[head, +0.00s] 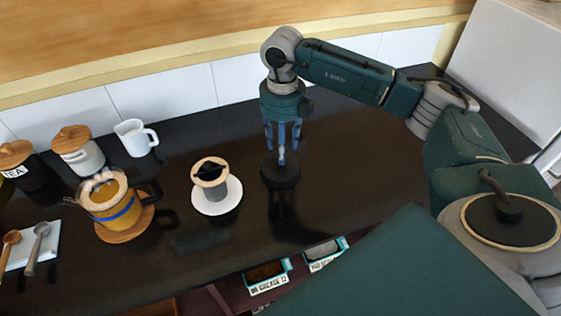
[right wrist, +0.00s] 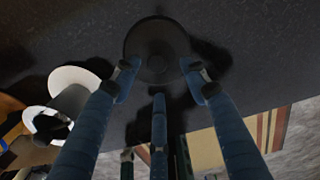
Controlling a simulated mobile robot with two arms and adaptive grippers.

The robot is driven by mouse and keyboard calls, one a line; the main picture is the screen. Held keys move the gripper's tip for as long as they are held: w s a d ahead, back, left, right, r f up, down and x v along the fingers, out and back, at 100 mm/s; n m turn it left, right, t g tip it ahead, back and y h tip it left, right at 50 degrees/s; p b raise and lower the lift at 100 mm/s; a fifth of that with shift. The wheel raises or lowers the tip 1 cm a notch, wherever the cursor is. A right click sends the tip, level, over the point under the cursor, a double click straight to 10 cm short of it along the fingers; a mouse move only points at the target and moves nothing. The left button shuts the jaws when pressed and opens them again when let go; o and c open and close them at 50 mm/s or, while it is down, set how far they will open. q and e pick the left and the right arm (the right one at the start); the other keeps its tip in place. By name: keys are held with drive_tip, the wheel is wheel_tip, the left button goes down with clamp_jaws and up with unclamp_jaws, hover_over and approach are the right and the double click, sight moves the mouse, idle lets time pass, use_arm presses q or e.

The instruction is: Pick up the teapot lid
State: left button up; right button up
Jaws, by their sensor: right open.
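A dark round disc (head: 280,174), which looks like the teapot lid, lies on the black counter right of the white saucer. In the right wrist view the lid (right wrist: 157,48) is a black circle with a lighter centre, just beyond my fingertips. My right gripper (head: 282,150) points straight down over the lid, its blue fingers spread and empty. In the right wrist view my right gripper (right wrist: 160,82) has fingertips on both sides of the lid's near edge; I cannot tell whether they touch it. My left gripper is not in view.
A grey cup (head: 228,190) with a wooden-rimmed top stands on a white saucer (head: 214,208) to the left. A glass pot (head: 120,216) sits on a wooden board further left. A white mug (head: 130,138) and canisters stand behind. Boxes (head: 266,275) lie below the counter's front edge.

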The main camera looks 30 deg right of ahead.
wheel_tip(320, 180, down, 3)
drive_tip(key=shift+w+a+f+p, duration=0.1)
drive_tip(key=shift+w+f+p, duration=0.05)
drive_tip(key=shift+p, duration=0.5)
drive_tip(key=shift+f, duration=0.25)
clamp_jaws()
drive_tip(key=shift+r, duration=0.15)
